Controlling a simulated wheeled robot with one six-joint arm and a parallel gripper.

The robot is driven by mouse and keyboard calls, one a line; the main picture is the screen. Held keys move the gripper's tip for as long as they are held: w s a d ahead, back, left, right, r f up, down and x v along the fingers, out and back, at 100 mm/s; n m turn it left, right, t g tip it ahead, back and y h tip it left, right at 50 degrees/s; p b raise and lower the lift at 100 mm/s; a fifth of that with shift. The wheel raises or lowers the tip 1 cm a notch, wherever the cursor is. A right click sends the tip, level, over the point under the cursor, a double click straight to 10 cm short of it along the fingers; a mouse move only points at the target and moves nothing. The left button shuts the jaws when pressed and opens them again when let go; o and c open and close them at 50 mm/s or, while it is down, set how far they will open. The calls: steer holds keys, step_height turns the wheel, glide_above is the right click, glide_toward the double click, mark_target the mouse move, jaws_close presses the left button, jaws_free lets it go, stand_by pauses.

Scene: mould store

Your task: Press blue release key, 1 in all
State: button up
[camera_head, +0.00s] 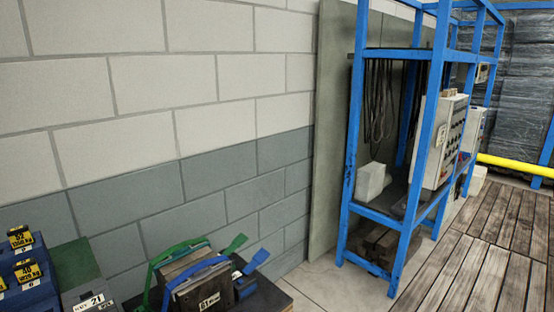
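I cannot make out a blue release key in this view. A light grey control box (452,128) with rows of small dark buttons is mounted on a blue steel rack (353,150) at the right. Its buttons are too small to tell their colours. A second pale box (473,130) is partly hidden behind it. My gripper is not in view.
At the lower left are blue blocks (30,292) with yellow tags, a green block (76,264) and strapped dark moulds (205,290). Black cables (378,100) hang in the rack. A yellow rail (515,166) crosses behind. The slatted floor (490,235) is clear.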

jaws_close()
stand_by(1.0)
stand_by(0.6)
